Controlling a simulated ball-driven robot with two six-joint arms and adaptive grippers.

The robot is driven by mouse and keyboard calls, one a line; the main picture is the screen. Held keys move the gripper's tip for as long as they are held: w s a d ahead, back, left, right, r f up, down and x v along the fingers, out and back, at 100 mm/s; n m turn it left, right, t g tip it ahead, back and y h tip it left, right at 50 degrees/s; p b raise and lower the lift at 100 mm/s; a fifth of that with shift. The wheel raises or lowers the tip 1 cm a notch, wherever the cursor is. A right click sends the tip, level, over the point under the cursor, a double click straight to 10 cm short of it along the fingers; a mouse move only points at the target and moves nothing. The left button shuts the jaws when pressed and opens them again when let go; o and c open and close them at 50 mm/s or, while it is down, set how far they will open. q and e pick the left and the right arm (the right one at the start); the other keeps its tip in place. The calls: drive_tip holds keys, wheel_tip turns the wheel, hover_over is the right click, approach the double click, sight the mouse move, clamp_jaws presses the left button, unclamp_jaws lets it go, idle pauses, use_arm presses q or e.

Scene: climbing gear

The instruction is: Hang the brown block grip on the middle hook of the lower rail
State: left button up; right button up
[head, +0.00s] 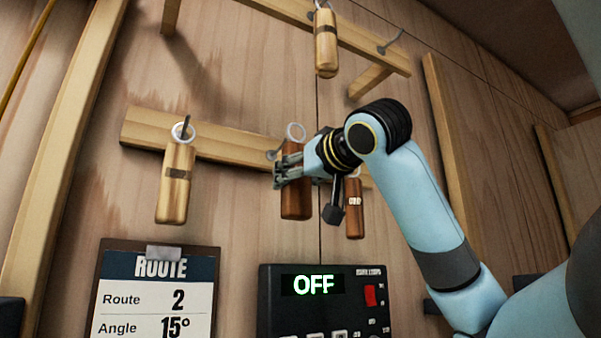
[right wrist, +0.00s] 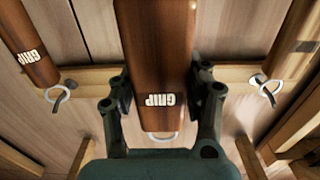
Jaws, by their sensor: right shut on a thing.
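The brown block grip (head: 295,193) is upright in my right gripper (head: 289,177), in front of the lower rail (head: 226,146). Its pale ring (head: 296,131) stands above its top. My left gripper is not in view.
A light wooden grip (head: 175,185) hangs on the lower rail's left hook. A reddish-brown round grip (head: 354,208) hangs at the right, close to my gripper. Another light grip (head: 326,45) hangs on the upper rail (head: 284,13). A route board (head: 155,290) and a black timer box (head: 325,300) are below.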

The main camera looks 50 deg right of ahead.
drive_tip(key=f+p+x, duration=0.1)
drive_tip(key=x, duration=0.6)
drive_tip(key=shift+w+f+p, duration=0.3)
drive_tip(key=shift+w+p, duration=0.05)
drive_tip(key=shift+w, duration=0.05)
idle(0.3)
idle(0.6)
drive_tip(key=o, duration=1.3)
drive_tip(key=shift+o, duration=0.2)
drive_tip(key=v, duration=0.7)
drive_tip(key=shift+s+d+r, duration=0.1)
drive_tip(key=shift+d, duration=0.05)
drive_tip(key=shift+s, duration=0.1)
